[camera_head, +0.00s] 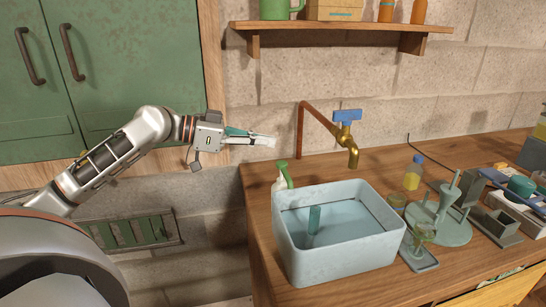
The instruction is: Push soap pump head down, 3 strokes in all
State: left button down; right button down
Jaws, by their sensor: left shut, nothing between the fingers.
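The soap pump bottle stands on the wooden counter at the back left corner of the basin. Its green pump head (282,164) shows above its pale body (279,183), which the basin partly hides. My left gripper (270,141) is shut and empty. It points to the right, with its fingertips above and a little left of the pump head in the picture, apart from it. My right gripper is not in view.
A pale basin (345,262) of water sits right of the pump. A brass tap with a blue handle (347,115) is behind it. A yellow bottle (413,176) and a green stand (450,232) are further right. A shelf (345,27) hangs above.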

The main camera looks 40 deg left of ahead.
aim_at(286, 176)
pick_arm(q)
jog(key=shift+w+d+f, duration=0.25)
jog(key=shift+f, duration=0.55)
jog(key=shift+w+d+f, duration=0.25)
jog(key=shift+f, duration=0.5)
jog(key=shift+w+d+f, duration=0.25)
jog(key=shift+f, duration=0.55)
notch_tip(286, 176, down, 2)
jog(key=shift+f, duration=0.1)
